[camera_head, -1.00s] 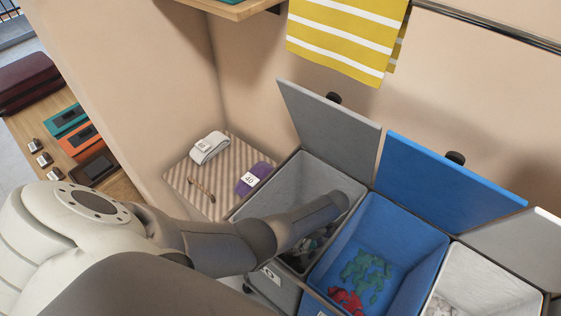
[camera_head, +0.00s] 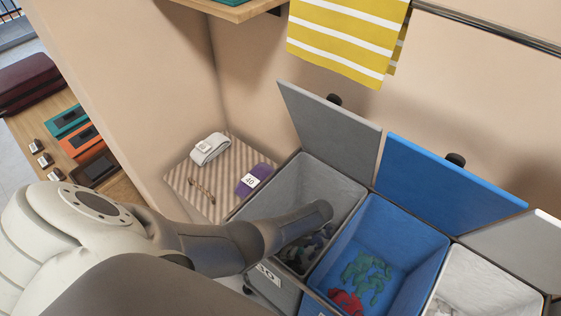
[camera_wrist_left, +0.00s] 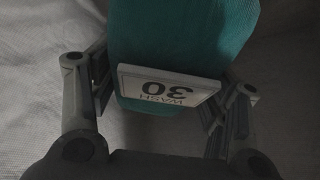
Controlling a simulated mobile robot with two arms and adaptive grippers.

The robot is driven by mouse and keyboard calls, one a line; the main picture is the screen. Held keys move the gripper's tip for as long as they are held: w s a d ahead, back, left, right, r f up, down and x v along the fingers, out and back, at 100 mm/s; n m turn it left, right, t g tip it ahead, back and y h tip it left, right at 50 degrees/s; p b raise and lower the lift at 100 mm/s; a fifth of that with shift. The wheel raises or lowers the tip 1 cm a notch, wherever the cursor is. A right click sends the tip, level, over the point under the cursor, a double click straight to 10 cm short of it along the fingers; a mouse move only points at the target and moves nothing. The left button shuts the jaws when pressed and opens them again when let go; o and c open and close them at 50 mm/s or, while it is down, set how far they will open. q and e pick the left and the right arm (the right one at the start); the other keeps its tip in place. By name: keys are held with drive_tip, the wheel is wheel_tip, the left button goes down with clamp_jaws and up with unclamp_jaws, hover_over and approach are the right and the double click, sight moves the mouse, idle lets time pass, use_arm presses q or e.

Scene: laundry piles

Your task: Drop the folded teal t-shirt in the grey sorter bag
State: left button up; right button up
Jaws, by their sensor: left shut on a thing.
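The folded teal t-shirt (camera_wrist_left: 180,35) shows in the left wrist view, with a white tag (camera_wrist_left: 168,88) reading WASH 30. My left gripper (camera_wrist_left: 163,92) is shut on it, one finger on each side. Grey fabric walls surround it there. In the head view my left arm reaches over the open grey sorter bag (camera_head: 335,182). The arm hides that gripper and the t-shirt in the head view. Dark clothes (camera_head: 308,250) lie low in the grey bag, partly behind the arm. My right gripper is not in view.
A blue bag (camera_head: 400,225) with green and red clothes is right of the grey one. A white bag (camera_head: 485,280) stands further right. Raised lids, grey (camera_head: 330,125) and blue (camera_head: 445,180), stand behind. A striped mat (camera_head: 190,180) with small items lies left.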

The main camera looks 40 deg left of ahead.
use_arm(q)
drive_tip(key=shift+f+b, duration=0.35)
drive_tip(key=shift+f, duration=0.15)
drive_tip(key=o, duration=1.1)
drive_tip(key=shift+r+p, duration=0.55)
drive_tip(key=shift+r, duration=0.05)
drive_tip(key=p+v, duration=0.3)
drive_tip(key=v, duration=0.9)
drive_tip(key=shift+r, duration=0.1)
